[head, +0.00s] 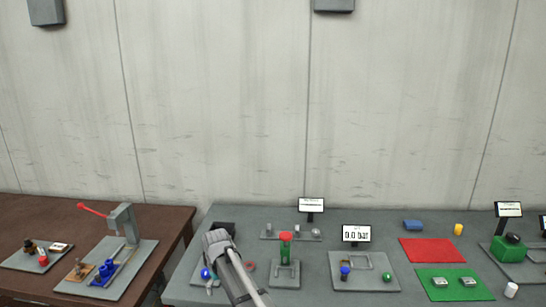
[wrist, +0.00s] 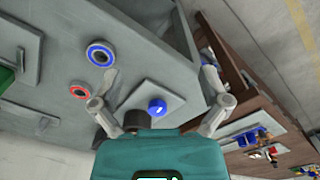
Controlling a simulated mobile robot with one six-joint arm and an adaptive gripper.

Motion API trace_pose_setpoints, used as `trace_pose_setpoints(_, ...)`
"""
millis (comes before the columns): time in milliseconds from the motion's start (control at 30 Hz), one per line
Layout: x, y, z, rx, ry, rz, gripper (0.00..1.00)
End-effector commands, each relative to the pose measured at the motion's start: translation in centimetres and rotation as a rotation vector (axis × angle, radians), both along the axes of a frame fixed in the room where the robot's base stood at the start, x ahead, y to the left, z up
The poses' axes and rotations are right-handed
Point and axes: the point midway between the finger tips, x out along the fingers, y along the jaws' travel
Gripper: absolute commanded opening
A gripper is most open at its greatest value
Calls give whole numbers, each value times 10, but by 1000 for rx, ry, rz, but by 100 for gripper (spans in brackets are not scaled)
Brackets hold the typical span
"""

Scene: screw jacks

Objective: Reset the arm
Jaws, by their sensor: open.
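My arm (head: 240,275) reaches up from the bottom edge of the head view over the left part of the grey table. My gripper (wrist: 160,75) shows in the wrist view with its two fingers spread apart and nothing between them. Below or beyond the fingers, a grey plate (wrist: 150,92) carries a blue ball-like knob (wrist: 157,106) and a dark round part (wrist: 137,121). In the head view the arm's end hides part of this area, and the fingertips are hard to make out.
Blue (wrist: 100,53) and red (wrist: 80,91) rings lie on the grey table. A red-topped green jack (head: 285,250), a display (head: 356,233), a red mat (head: 431,250) and a green mat (head: 428,292) are right of my arm. A brown table (head: 80,215) with a lever press (head: 122,220) stands left.

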Motion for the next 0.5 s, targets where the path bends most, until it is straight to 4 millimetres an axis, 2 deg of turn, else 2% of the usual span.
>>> trace_pose_setpoints(33, -5, -18, -6, 0, 0, -23, 96)
trace_pose_setpoints(267, -26, -104, -25, 0, 0, -155, 96)
trace_pose_setpoints(500, -61, -193, -45, 0, 0, -309, 96)
